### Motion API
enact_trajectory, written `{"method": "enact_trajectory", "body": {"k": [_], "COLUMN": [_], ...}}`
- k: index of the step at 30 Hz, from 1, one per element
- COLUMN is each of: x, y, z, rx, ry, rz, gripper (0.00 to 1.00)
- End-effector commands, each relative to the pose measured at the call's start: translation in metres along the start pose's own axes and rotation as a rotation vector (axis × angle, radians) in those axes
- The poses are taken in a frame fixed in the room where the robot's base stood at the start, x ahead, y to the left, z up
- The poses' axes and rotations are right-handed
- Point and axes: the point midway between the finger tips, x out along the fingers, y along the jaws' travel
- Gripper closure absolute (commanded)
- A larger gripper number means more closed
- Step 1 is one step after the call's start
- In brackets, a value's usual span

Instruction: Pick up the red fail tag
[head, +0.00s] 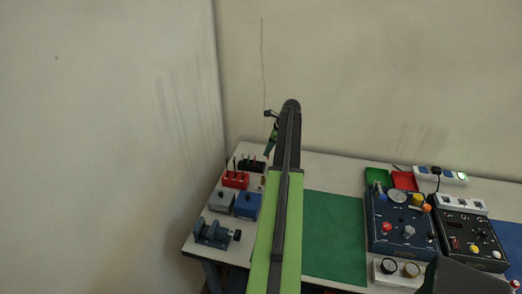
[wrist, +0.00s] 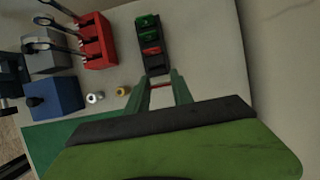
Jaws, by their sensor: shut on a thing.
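My gripper (wrist: 163,86) is shut on a thin red piece (wrist: 161,87), which looks like a red fail tag seen edge-on between the fingertips. Most of it is hidden by the fingers. Just beyond the fingertips stands a black rack (wrist: 155,64) with green tags (wrist: 147,20) and another red tag (wrist: 152,50) in it. In the head view my gripper (head: 268,152) points down above the right end of the black rack (head: 245,166). The held piece is too small to tell there.
A red tool holder (head: 235,180), a grey box (head: 221,202), a blue box (head: 247,206) and a vise (head: 212,234) stand left of my arm. A green mat (head: 334,232) lies clear to the right. Beyond it are a blue panel (head: 402,222) and red tray (head: 404,180).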

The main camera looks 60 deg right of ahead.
Motion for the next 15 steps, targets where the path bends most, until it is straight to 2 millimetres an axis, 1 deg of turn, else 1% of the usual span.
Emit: {"method": "enact_trajectory", "body": {"k": [1, 3, 6, 10, 15], "x": [-0.02, -0.036, -0.055, -0.07, -0.075], "y": [-0.004, -0.008, -0.013, -0.017, -0.019], "z": [-0.007, -0.018, -0.033, -0.047, -0.054], "rx": [0.003, 0.003, 0.002, 0.001, 0.0], "ry": [0.0, 0.0, 0.0, 0.0, 0.0], "rz": [-0.001, 0.0, 0.0, 0.0, 0.001], "gripper": [1.0, 1.0, 1.0, 1.0, 1.0]}}
